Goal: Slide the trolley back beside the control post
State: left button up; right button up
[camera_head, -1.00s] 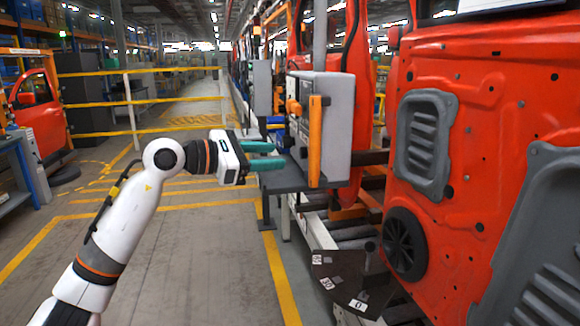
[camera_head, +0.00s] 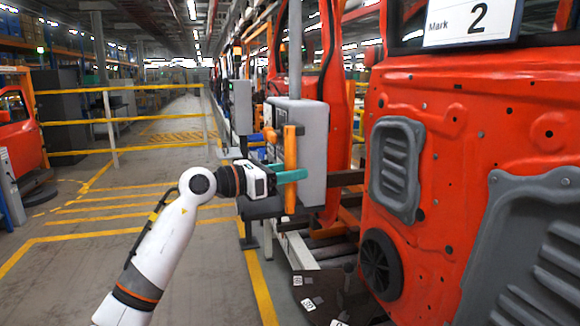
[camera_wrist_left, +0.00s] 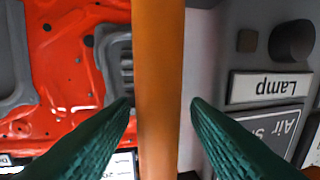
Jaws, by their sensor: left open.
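A grey box (camera_head: 312,135) with a vertical orange bar handle (camera_head: 290,150) stands at mid-picture in the head view; I cannot tell for certain whether it belongs to the trolley or the control post. My left gripper (camera_head: 289,175) is open at the lower half of the handle. In the left wrist view the orange handle (camera_wrist_left: 159,70) runs upright between the two teal fingertips, with a narrow gap on each side. Beside it a grey panel (camera_wrist_left: 225,55) carries labels, one reading "Lamp". My right gripper is not in view.
A red door panel (camera_head: 460,120) fills the right side, close to the box. A dark plate (camera_head: 325,290) with small tags sits low in front. Yellow railings (camera_head: 110,120) stand at the left. The grey floor (camera_head: 190,270) left of the yellow line is clear.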

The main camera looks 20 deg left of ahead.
pick_arm(q)
jog(key=shift+w+d, duration=0.15)
jog(key=shift+c, duration=0.2)
grip_shut()
